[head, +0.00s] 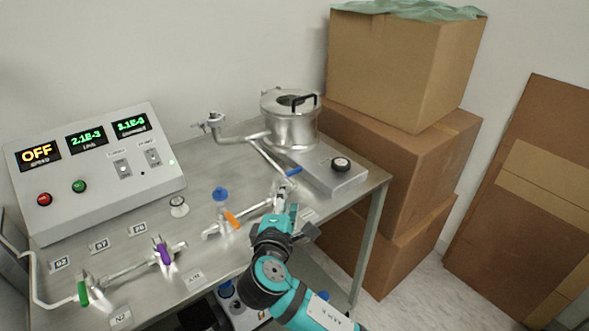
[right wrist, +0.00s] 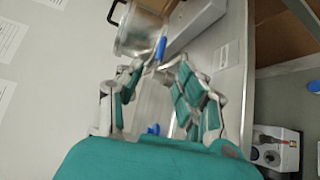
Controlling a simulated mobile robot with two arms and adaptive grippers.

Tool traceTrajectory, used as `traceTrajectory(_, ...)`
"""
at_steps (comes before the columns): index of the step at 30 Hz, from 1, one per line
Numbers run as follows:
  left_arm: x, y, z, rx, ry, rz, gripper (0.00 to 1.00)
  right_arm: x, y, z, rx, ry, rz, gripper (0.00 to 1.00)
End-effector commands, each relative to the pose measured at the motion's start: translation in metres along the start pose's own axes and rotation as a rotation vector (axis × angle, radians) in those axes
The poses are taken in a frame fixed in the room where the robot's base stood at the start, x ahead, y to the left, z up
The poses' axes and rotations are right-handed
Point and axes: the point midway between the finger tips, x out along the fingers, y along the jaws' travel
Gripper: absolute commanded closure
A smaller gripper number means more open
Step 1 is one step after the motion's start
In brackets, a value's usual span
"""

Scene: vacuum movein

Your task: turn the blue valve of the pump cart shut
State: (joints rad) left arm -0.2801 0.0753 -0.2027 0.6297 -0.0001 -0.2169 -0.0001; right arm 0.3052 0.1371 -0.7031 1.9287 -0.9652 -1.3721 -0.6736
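The blue valve handle (head: 293,171) is a short blue lever on the metal pipe beside the round steel chamber, above the steel tabletop. In the right wrist view the blue handle (right wrist: 161,48) stands just beyond the fingertips, between their lines. My right gripper (head: 285,192) is teal and grey and reaches up from the front edge, just below the handle. In the right wrist view its two fingers (right wrist: 160,64) are spread with a gap between them and nothing held. Whether a finger touches the valve I cannot tell. My left gripper is out of view.
Left are an orange-handled valve (head: 232,219), a purple valve (head: 161,252), a green valve (head: 83,291) and a control box (head: 95,160). Stacked cartons (head: 400,70) stand right.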

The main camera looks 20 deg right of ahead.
Motion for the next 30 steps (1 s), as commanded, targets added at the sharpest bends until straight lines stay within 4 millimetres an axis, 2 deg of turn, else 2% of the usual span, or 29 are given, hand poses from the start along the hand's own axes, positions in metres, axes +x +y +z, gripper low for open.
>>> traceTrajectory(3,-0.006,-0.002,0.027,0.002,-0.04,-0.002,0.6,0.029,0.002,0.001,-0.004,-0.004,0.001,0.63)
traceTrajectory(6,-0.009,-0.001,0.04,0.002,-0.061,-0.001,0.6,0.051,0.002,0.002,-0.002,-0.004,0.0,0.63)
traceTrajectory(11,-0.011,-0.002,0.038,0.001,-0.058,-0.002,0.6,0.085,0.001,0.001,-0.003,-0.004,0.0,0.63)
traceTrajectory(15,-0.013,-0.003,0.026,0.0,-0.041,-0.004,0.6,0.11,0.001,0.001,0.0,-0.003,-0.001,0.63)
traceTrajectory(21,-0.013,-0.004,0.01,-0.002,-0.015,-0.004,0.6,0.131,0.0,0.001,0.0,-0.001,-0.001,0.63)
traceTrajectory(30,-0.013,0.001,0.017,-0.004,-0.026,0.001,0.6,0.136,-0.001,0.001,0.001,0.0,-0.002,0.63)
